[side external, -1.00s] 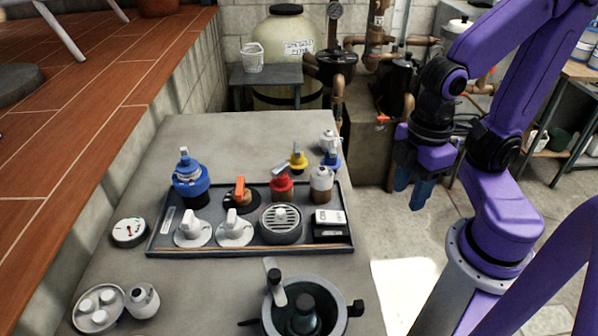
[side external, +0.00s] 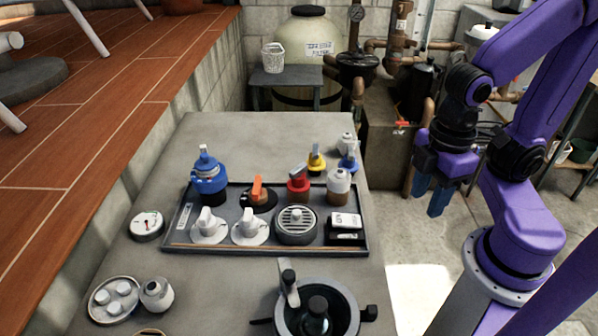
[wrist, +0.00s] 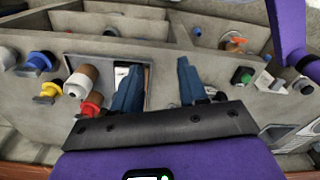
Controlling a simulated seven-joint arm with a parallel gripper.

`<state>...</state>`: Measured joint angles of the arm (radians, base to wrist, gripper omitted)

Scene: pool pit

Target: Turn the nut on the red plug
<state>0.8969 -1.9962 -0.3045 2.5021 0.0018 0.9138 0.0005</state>
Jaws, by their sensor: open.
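The red plug (side external: 299,186) stands upright in the back row of the dark tray on the grey bench, with a red top and a pale piece above it. In the wrist view a red-topped piece (wrist: 91,104), apparently the same plug, is at the left, beside a white-capped brown fitting and outside my fingers. A separate nut cannot be made out. My gripper (side external: 430,198) is open and empty, with blue fingers pointing down, to the right of the bench and well apart from the plug. In the wrist view its fingers (wrist: 159,72) are spread with nothing between them.
The tray (side external: 270,250) also holds a blue-capped fitting (side external: 208,180), an orange-handled valve (side external: 257,195), a white-capped brown fitting (side external: 338,187) and white knobs. A yellow-topped piece (side external: 316,158) stands just behind. A dark pump pot (side external: 345,318) is at the front. The bench's back is clear.

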